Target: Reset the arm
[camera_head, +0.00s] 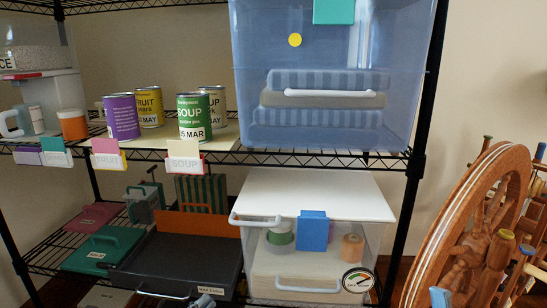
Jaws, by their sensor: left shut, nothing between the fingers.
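Only a small grey tip of my left gripper (204,301) shows at the bottom edge, in front of the dark grey case on the lower shelf. It looks shut and empty. The rest of my left arm is out of view. My right gripper does not show.
A wire shelf holds a purple can (121,117), a green soup can (194,117), other cans and a large blue translucent bin (330,70). Below are a dark case (180,262) and a clear white-lidded box (315,195). A wooden wheel (468,225) stands close at right.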

